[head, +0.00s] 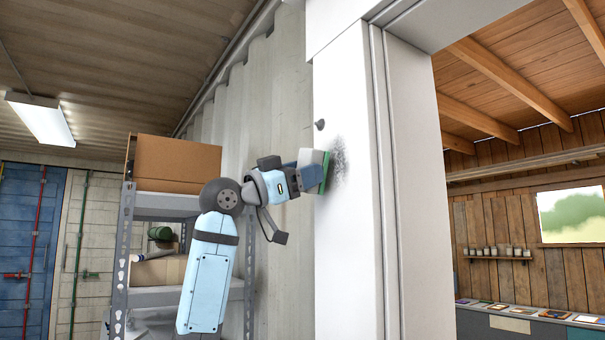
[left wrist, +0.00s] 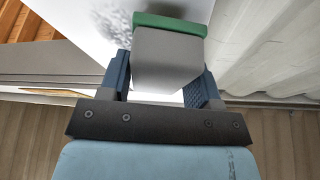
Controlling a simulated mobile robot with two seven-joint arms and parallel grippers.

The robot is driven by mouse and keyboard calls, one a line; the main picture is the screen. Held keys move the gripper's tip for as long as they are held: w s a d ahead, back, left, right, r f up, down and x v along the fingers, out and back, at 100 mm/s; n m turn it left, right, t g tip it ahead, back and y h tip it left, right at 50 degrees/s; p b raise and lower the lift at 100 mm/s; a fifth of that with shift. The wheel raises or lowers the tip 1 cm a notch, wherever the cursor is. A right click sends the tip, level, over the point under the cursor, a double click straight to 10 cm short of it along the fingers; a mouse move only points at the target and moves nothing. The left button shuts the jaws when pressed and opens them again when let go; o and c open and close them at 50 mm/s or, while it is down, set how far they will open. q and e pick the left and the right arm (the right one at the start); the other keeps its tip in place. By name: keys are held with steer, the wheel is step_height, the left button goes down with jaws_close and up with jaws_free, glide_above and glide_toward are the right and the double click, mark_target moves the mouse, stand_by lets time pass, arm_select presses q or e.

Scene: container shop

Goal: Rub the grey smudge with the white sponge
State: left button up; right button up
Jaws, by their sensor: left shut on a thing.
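The white sponge (head: 309,157) with a green face is held in my left gripper (head: 311,176), which is shut on it. In the head view its green side faces the white wall panel (head: 343,240) and appears to touch it. The grey smudge (head: 339,160) is a speckled dark patch on that panel, just right of the sponge; part of it may be hidden behind the sponge. In the left wrist view the sponge (left wrist: 168,58) sits between the two blue fingers, green edge outward, with the smudge (left wrist: 100,22) to its left. My right gripper is not in view.
A metal shelf (head: 165,205) with a cardboard box (head: 177,162) stands behind my left arm. Right of the panel a doorway opens into a wooden room.

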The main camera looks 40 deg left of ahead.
mark_target(301, 155)
arm_select(q)
steer(key=shift+w+d+p, duration=0.35)
steer(key=shift+w, duration=0.5)
stand_by(0.3)
